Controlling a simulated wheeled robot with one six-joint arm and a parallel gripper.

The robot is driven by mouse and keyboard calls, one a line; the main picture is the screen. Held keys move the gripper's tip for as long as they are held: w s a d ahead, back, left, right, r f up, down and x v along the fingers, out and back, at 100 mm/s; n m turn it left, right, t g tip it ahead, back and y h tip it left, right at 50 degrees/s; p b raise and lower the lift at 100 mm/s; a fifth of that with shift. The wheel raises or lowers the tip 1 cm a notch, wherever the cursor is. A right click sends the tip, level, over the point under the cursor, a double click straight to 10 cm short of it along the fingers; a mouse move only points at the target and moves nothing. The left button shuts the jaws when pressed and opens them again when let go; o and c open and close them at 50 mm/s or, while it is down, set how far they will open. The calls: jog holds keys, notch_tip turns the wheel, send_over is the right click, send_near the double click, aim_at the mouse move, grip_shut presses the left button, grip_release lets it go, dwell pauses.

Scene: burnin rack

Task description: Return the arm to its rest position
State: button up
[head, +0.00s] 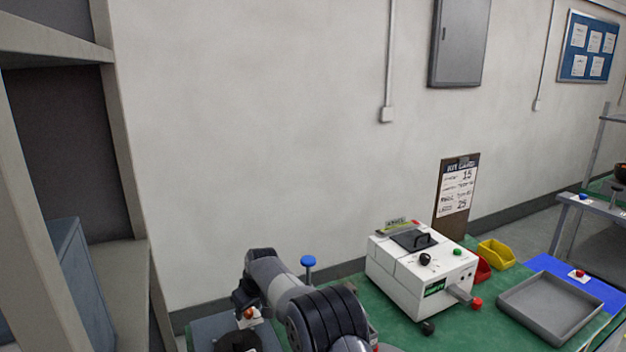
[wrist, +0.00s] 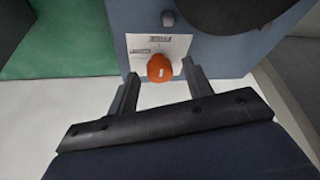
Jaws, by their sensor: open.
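My arm reaches in from the bottom of the head view and bends down at the left end of the green bench. My gripper (wrist: 160,70) is open and empty, with its two fingers spread apart in the wrist view. An orange-red knob (wrist: 160,68) on a white label plate (wrist: 177,46) shows between the fingertips. I cannot tell whether the fingers reach around the knob or stop short of it. The knob also shows small in the head view (head: 249,313), beside my gripper. The plate is on a blue-grey box (wrist: 120,18).
A white tester box (head: 395,275) with a dark lid stands right of my arm. A blue-topped post (head: 308,262) rises just behind the arm. A grey tray (head: 545,322), yellow bin (head: 497,254) and clipboard (head: 455,200) are further right. A shelf frame (head: 125,150) stands close on the left.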

jog(key=n+p, duration=0.1)
jog(key=n, duration=0.1)
jog(key=n+g+p, duration=0.1)
jog(key=n+p, duration=0.1)
jog(key=shift+w+d+r+n+g+y, duration=0.1)
jog(key=shift+w+n+g+y, duration=0.05)
jog(key=shift+n+g+y, duration=0.2)
jog(key=shift+d+r, duration=0.1)
jog(key=shift+r, duration=0.15)
